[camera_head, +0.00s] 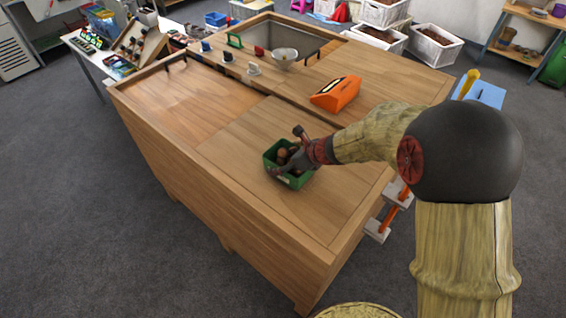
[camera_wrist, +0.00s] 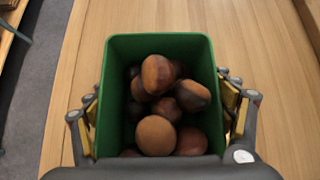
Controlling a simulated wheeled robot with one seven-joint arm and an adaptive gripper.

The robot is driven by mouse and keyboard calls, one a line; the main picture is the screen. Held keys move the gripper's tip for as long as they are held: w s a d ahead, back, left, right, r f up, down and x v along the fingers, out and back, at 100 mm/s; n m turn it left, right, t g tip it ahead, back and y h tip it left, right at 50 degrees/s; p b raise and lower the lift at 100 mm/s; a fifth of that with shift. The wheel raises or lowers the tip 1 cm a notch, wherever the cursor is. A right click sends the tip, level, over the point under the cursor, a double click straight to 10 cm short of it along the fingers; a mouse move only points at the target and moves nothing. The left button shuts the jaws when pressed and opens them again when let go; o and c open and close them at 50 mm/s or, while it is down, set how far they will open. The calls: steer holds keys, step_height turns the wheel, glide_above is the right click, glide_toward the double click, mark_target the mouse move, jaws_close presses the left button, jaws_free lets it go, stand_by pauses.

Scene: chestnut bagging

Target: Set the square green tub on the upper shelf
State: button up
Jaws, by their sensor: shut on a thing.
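The square green tub (camera_head: 295,181) is on or just above the near part of the wooden counter; I cannot tell whether it touches the wood. It holds several brown chestnuts, which show clearly in the wrist view, where the tub (camera_wrist: 117,75) fills the middle. My gripper (camera_head: 289,164) reaches in from the right and is shut on the tub. In the wrist view its fingers (camera_wrist: 163,108) press against the left and right walls. An upper shelf cannot be made out for certain in these views.
An orange device (camera_head: 336,94) stands on the counter (camera_head: 240,140) behind the tub. A wooden rack (camera_head: 520,48) is at the far right, near white crates (camera_head: 433,45) of brown contents. Counter left of the tub is clear.

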steer(key=shift+f, duration=0.2)
steer(key=shift+f, duration=0.15)
steer(key=o, duration=1.9)
